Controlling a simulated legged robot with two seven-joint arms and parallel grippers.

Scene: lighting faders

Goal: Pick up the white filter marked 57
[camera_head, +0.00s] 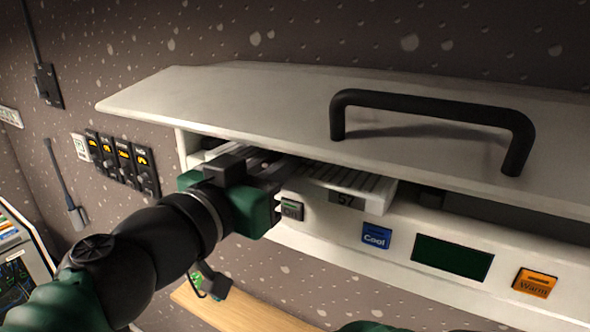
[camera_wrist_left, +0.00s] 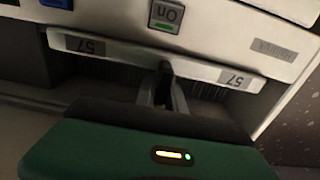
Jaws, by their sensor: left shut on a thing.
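The white filter marked 57 (camera_head: 355,188) sits in the open front slot of the white wall unit, under its raised lid. In the left wrist view the filter (camera_wrist_left: 130,54) shows a white front bar with a 57 label near each end and pleats behind it. My left gripper (camera_wrist_left: 165,80) is shut on the middle of that bar. In the head view my left gripper (camera_head: 270,180) reaches into the slot from the left, and its fingertips are hard to see. My right gripper is not in view.
The lid (camera_head: 250,95) with its black handle (camera_head: 435,105) hangs over the slot. The front panel holds an On button (camera_head: 292,209), a blue Cool button (camera_head: 376,236), a dark green display (camera_head: 452,257) and an orange Warm button (camera_head: 534,283). A wooden surface (camera_head: 240,312) lies below.

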